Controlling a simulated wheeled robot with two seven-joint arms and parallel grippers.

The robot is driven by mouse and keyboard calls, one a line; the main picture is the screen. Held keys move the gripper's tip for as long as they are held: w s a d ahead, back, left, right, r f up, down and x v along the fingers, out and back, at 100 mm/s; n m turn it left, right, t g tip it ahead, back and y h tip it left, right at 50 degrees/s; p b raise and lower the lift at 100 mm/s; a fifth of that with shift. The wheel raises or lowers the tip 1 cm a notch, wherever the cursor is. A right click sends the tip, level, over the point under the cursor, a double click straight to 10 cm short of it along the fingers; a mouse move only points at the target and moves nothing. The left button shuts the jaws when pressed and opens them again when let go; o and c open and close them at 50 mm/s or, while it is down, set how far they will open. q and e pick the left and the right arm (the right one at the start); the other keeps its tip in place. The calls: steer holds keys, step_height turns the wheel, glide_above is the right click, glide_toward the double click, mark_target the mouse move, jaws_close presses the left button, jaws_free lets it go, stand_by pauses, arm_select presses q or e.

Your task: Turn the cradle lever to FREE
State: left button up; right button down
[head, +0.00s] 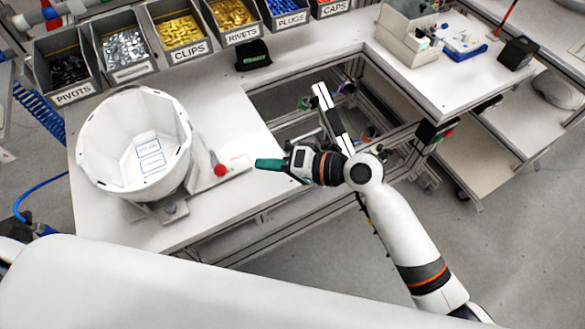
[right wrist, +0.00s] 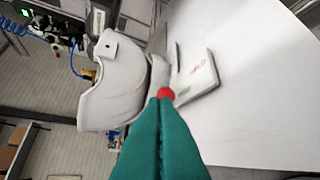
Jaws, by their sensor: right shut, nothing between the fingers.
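The white helmet shell (head: 180,110) sits open side up in the cradle (head: 172,208) on the left of the bench. The cradle lever's red knob (head: 219,170) stands at the shell's right side, by a pale plate (head: 238,163) with small red and green lettering. My right gripper (head: 257,163), with green fingers, is shut and empty, to the right of the knob with a gap between them. In the right wrist view, the knob (right wrist: 166,93) shows just beyond the shut fingertips (right wrist: 160,100), which partly cover it. My left gripper is not in view.
A row of labelled bins, including pivots (head: 68,70), clips (head: 183,33) and rivets (head: 235,20), lines the bench's back. A small black box (head: 252,55) stands before them. White bench top (head: 235,125) is clear behind the plate.

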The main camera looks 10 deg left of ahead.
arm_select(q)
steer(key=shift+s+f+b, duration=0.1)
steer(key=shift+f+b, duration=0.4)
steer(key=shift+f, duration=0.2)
arm_select(e)
steer(key=v, duration=0.2)
steer(key=s+v, duration=0.1)
steer(key=v, duration=0.2)
steer(key=shift+d, duration=0.1)
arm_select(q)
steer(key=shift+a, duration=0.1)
